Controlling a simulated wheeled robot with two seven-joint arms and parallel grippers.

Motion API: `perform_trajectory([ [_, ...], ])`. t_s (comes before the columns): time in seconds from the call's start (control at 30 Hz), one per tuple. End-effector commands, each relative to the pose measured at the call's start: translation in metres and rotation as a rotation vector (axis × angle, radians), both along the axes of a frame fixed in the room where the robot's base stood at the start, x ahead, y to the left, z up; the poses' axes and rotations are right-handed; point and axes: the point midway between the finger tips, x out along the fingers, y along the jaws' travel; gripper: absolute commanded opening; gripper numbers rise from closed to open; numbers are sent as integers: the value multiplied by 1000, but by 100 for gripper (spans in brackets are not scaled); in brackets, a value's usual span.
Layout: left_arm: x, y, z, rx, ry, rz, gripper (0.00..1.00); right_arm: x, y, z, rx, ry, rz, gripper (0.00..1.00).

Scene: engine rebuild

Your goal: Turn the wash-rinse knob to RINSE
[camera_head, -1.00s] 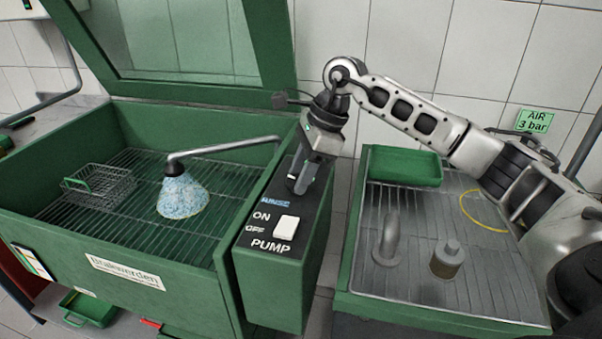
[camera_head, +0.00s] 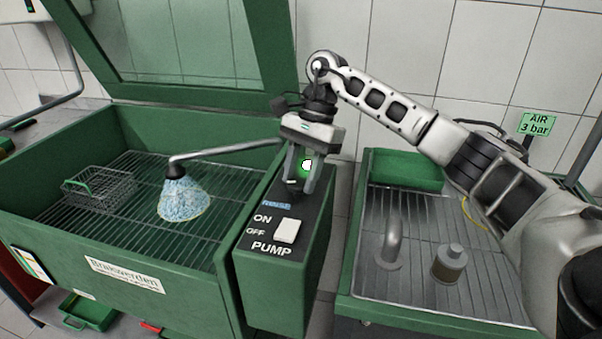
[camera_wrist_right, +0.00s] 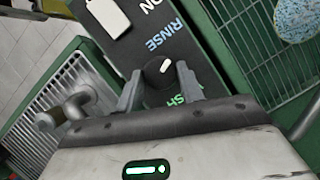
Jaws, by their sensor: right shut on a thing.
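The wash-rinse knob (camera_wrist_right: 157,76) is black with a white pointer mark, on the dark control panel (camera_head: 310,222). In the right wrist view the pointer slants up and right, toward the side of the blue RINSE label (camera_wrist_right: 164,36). The green WASH label (camera_wrist_right: 186,95) is partly hidden behind my gripper. My right gripper (camera_head: 301,188) points down at the panel; its fingers also show in the right wrist view (camera_wrist_right: 158,88), one on each side of the knob, shut on it. A green glow with a white spot shows between the fingers in the head view. My left gripper is not in view.
The white pump switch (camera_head: 287,231) is just in front of the knob, with ON and OFF labels beside it. The washer basin (camera_head: 120,262) holds a wire basket (camera_head: 100,188) and a spray nozzle (camera_head: 186,195). A green-rimmed tray table (camera_head: 440,310) stands to the right.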

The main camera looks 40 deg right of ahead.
Motion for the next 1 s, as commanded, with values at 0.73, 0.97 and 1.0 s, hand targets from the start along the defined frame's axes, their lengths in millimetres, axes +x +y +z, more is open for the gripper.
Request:
perform_trajectory([
  [0.73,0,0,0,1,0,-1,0,1,0,1,-1,-3,15,59],
  [0.97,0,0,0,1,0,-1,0,2,-2,6,-1,-4,15,59],
  [1.0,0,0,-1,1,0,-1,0,2,-4,10,-1,-4,15,59],
])
